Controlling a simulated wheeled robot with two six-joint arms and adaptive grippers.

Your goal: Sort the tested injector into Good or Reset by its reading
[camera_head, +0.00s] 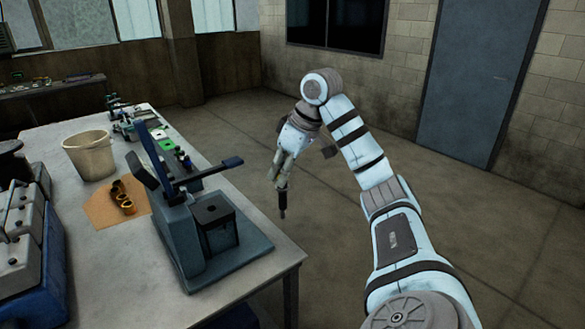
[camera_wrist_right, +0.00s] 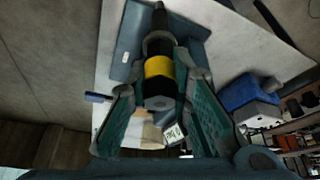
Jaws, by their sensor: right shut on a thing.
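My right gripper (camera_head: 279,172) is shut on the injector (camera_head: 283,200), which hangs below the fingers, beyond the table's right edge and clear of the floor. In the right wrist view the injector (camera_wrist_right: 158,68) shows a yellow band and a dark tip between the green finger pads. The injector tester (camera_head: 212,232), a blue-grey stand with a lever, stands at the table's near right corner. Its upright head (camera_head: 141,170) faces away, so no reading shows. A green patch (camera_head: 167,145) lies farther back on the table; no Good or Reset label is legible. My left gripper is not in view.
The table (camera_head: 80,247) also carries a pale bucket (camera_head: 88,157), a brown sheet with brass rings (camera_head: 123,197) and grey-blue engine parts (camera_head: 20,245) at the left. The tester's lever (camera_head: 205,174) sticks out toward my gripper. The floor right of the table is clear.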

